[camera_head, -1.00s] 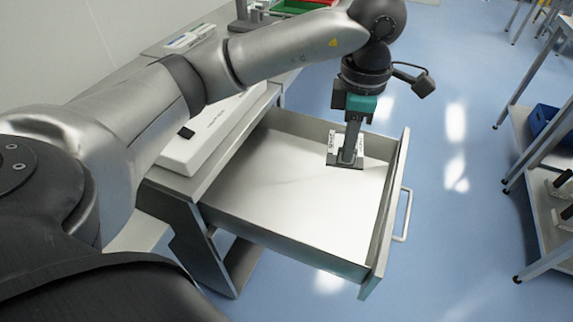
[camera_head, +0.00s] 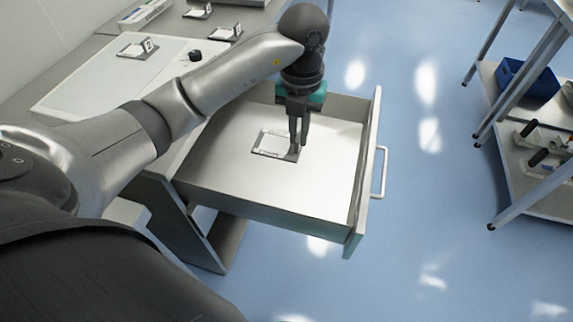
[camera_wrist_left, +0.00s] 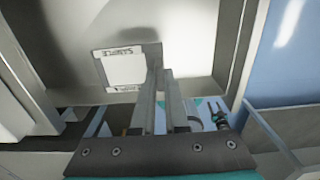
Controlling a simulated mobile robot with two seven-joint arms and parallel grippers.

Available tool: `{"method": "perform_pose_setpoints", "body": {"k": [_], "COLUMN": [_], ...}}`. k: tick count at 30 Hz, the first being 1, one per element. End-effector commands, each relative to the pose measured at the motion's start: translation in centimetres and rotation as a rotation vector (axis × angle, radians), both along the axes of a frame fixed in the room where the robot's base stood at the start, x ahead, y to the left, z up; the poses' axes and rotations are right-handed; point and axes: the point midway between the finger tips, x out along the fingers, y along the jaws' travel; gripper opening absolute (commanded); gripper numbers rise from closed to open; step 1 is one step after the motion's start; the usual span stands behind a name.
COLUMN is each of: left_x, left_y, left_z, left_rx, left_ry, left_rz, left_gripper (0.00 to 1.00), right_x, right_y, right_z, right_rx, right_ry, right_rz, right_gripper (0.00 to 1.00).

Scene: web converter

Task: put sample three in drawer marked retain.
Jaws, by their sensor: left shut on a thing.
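The open drawer (camera_head: 325,190) is a grey metal box with a pale floor, pulled out from under the worktop. My left gripper (camera_head: 296,152) reaches down into it and is shut on a sample (camera_head: 268,144), a flat dark-edged white card, at its right end. The card is level, at or just above the drawer floor; I cannot tell if it touches. In the left wrist view the fingers (camera_wrist_left: 166,82) meet the edge of the card (camera_wrist_left: 124,69), whose print reads "SAMPLE". Its number is not legible, and no drawer marking shows. My right gripper is not in view.
Several similar cards with upright tabs, such as one card (camera_head: 138,48), sit on the worktop at the upper left. The drawer handle (camera_head: 380,172) faces right over clear blue floor. A shelf rack with a blue bin (camera_head: 527,82) stands at the right.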

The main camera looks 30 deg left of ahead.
Motion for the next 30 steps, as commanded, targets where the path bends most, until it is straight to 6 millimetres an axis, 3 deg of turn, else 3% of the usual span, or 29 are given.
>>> {"method": "perform_pose_setpoints", "body": {"k": [3,10,20,27,30], "left_x": [-0.1,-0.1,0.0,0.0,0.0], "left_y": [0.0,0.0,0.0,0.0,0.0], "left_z": [-3.7,-9.2,-12.2,-15.6,-15.6], "left_rx": [0.001,0.0,0.001,0.001,0.0], "left_ry": [0.005,0.002,0.0,0.0,-0.002], "left_rz": [0.0,-0.001,-0.002,-0.002,-0.003], "left_gripper": [0.0,0.0,0.0,0.0,0.0], "right_x": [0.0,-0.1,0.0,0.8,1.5], "right_y": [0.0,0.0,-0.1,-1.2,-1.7], "right_z": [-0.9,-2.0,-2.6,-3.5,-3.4], "right_rx": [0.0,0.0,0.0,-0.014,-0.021], "right_ry": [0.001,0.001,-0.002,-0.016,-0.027], "right_rz": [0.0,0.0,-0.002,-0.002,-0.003], "right_gripper": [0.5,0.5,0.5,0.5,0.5]}}
